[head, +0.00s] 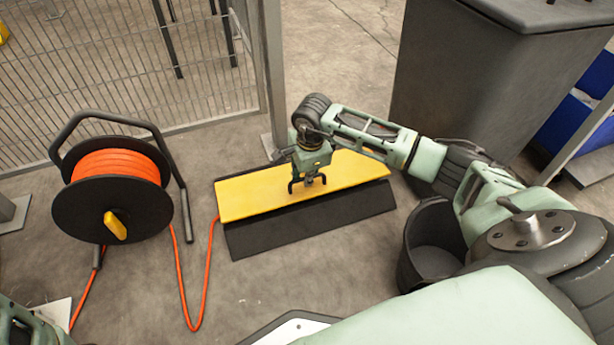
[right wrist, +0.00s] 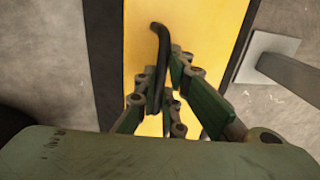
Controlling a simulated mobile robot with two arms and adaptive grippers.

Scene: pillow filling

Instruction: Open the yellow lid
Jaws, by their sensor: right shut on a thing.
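The yellow lid (head: 247,197) is a long flat panel on top of a low dark box (head: 312,224) on the floor. The lid lies over the box; I cannot tell whether it is slightly raised. My right gripper (head: 307,181) points down at the middle of the lid. In the right wrist view, a black bent handle (right wrist: 160,48) stands out from the yellow surface (right wrist: 211,28), and the right gripper (right wrist: 168,90) is shut on it. The handle's lower part is hidden by the fingers.
A black reel with orange cable (head: 117,166) stands left of the box, its cable (head: 184,290) running over the floor. A mesh fence (head: 130,70) and post are behind. A black bucket (head: 425,262) and a large grey bin (head: 470,85) stand right. Floor before the box is clear.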

